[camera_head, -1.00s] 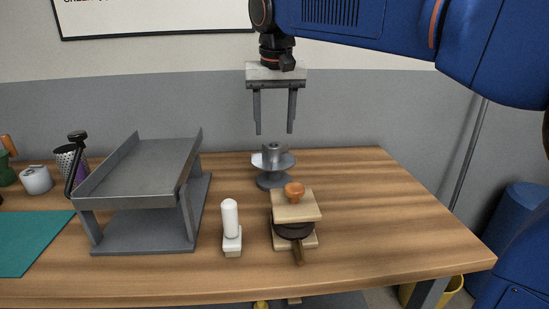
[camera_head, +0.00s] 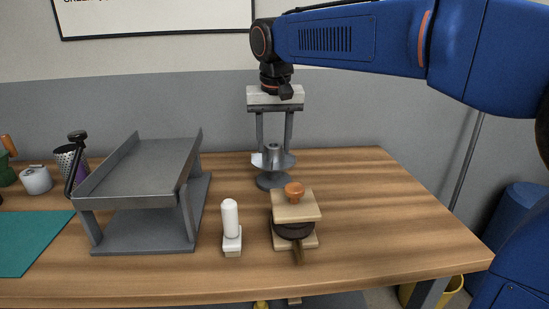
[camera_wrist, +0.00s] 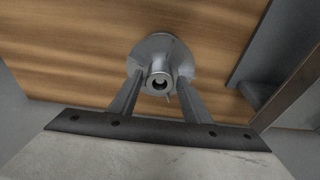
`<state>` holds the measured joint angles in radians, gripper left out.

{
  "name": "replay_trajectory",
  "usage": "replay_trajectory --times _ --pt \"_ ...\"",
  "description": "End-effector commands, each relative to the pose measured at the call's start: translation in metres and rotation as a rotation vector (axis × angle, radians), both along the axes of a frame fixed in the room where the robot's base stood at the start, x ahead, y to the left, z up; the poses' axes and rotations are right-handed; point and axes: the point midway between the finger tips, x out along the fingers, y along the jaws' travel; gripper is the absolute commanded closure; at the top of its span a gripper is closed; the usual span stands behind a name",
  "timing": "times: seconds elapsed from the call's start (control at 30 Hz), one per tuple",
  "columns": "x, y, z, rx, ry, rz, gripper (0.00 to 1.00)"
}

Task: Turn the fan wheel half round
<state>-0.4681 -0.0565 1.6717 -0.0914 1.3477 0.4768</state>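The fan wheel (camera_head: 261,161) is a grey metal disc with a round hub on top, on a dark round base at the back of the table. In the wrist view the fan wheel (camera_wrist: 178,52) shows its hub with a dark hole and a small pin beside it. My gripper (camera_head: 273,165) points straight down over the wheel, its fingers apart on both sides of the hub. In the wrist view my gripper (camera_wrist: 160,80) has its fingertips beside the hub. A gap seems to remain, but contact is hard to tell.
A wooden block device with an orange knob (camera_head: 294,190) stands just in front of the wheel. A grey sloped metal tray (camera_head: 145,168) stands on the left. The table's right side (camera_head: 400,220) is clear.

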Motion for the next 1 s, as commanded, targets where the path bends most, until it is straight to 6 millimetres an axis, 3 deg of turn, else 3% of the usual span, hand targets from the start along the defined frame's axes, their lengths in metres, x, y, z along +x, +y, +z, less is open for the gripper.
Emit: replay_trajectory --times 0.03,0.1,0.13,0.77,1.0 --pt "0.0000 0.0000 0.0000 0.000 0.000 0.000 0.70" --pt "0.0000 0.0000 0.0000 0.000 0.000 0.000 0.87" --pt "0.0000 0.0000 0.0000 0.000 0.000 0.000 0.88" --pt "0.0000 0.0002 -0.0003 0.000 0.000 -0.006 0.88" --pt "-0.0001 0.0020 -0.0004 -0.001 0.001 -0.178 0.88"
